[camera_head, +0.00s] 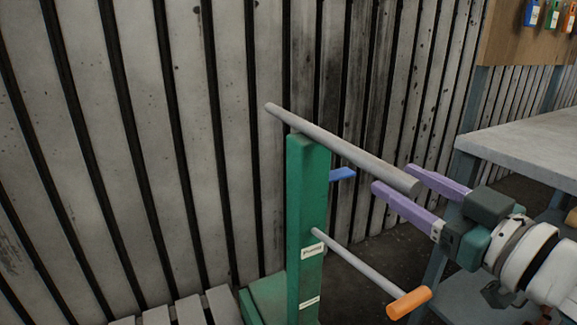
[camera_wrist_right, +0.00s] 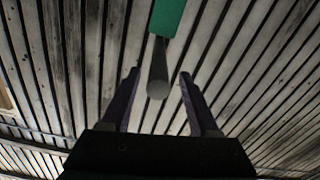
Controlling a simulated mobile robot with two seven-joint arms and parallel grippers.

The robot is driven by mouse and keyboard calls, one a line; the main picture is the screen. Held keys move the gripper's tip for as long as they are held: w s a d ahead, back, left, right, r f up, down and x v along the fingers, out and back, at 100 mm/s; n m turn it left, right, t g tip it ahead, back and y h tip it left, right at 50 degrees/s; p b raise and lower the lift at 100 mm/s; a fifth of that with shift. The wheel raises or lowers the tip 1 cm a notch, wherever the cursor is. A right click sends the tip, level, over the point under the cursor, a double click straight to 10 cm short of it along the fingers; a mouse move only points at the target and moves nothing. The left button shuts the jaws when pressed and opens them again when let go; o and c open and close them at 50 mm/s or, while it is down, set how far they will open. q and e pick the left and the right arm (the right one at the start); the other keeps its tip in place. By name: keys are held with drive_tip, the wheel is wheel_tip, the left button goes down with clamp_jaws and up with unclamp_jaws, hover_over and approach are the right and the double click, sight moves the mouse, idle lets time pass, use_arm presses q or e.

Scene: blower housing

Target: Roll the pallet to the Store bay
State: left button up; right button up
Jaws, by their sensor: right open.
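A green post (camera_head: 307,215) stands upright in the head view, with a grey handle bar (camera_head: 335,145) across its top. Pale slats (camera_head: 190,311) show low at the left beside the green base (camera_head: 265,298); I cannot tell whether they are the pallet's. My right gripper (camera_head: 392,178) has purple fingers and is open, one finger on each side of the bar's near end. In the right wrist view the bar's round end (camera_wrist_right: 158,88) lies between the fingers, with gaps on both sides. My left gripper and the Store bay are not in view.
A lower grey rod (camera_head: 355,262) with an orange end (camera_head: 409,302) sticks out from the post below my gripper. A blue piece (camera_head: 342,174) shows behind the post. A grey-topped bench (camera_head: 525,135) stands at the right. A slatted wall (camera_head: 150,120) closes off the back.

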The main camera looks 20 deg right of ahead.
sight(382, 171)
drive_tip(key=shift+w+a, duration=0.1)
drive_tip(key=shift+w, duration=2.25)
drive_tip(key=shift+c, duration=0.2)
clamp_jaws()
